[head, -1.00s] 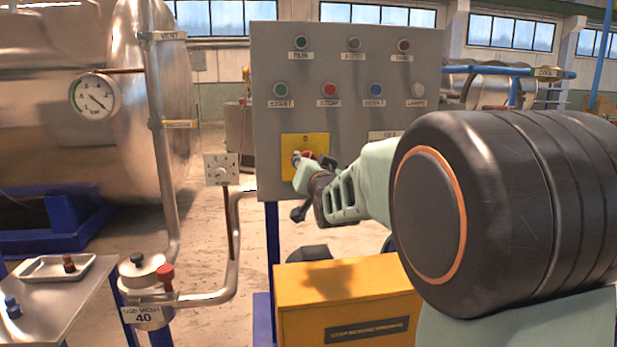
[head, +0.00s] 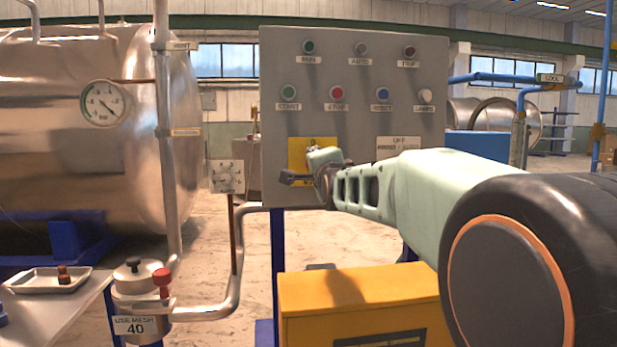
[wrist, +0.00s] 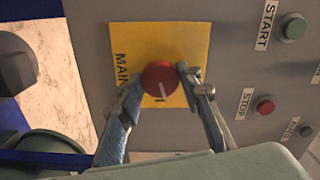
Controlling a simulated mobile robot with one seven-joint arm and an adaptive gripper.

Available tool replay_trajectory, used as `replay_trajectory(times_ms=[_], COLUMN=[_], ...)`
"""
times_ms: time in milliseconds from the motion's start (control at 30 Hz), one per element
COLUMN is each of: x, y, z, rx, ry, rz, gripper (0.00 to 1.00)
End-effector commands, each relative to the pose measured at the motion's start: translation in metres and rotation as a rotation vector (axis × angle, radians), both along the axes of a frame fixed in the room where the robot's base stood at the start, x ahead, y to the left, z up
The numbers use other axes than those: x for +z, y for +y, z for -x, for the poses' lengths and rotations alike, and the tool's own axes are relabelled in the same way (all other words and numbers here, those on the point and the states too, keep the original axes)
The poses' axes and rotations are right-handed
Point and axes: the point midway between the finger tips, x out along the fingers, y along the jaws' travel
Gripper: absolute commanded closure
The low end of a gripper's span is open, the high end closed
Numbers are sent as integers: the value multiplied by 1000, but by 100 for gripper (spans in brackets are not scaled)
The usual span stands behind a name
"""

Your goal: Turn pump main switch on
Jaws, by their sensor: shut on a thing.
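The main switch is a round red knob (wrist: 161,79) with a pale line on its face. It sits on a yellow plate (wrist: 188,40) marked MAIN, on the grey control panel (head: 350,70). In the wrist view my gripper (wrist: 158,88) has one finger on each side of the knob and is shut on it. In the head view my gripper (head: 308,170) is in front of the yellow plate (head: 298,146) and hides the knob.
Start (head: 289,92), stop (head: 336,92) and other buttons are above the switch on the panel. A yellow box (head: 350,300) stands below.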

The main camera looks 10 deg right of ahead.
Motion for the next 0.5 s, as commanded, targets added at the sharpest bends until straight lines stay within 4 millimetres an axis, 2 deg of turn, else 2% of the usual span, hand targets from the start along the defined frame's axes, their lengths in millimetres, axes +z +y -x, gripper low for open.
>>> replay_trajectory(times_ms=[200,500], x=[-2,0], y=[-1,0], z=[0,0], rx=[-1,0], ry=[-3,-3], rz=[-146,-255], gripper=[92,92])
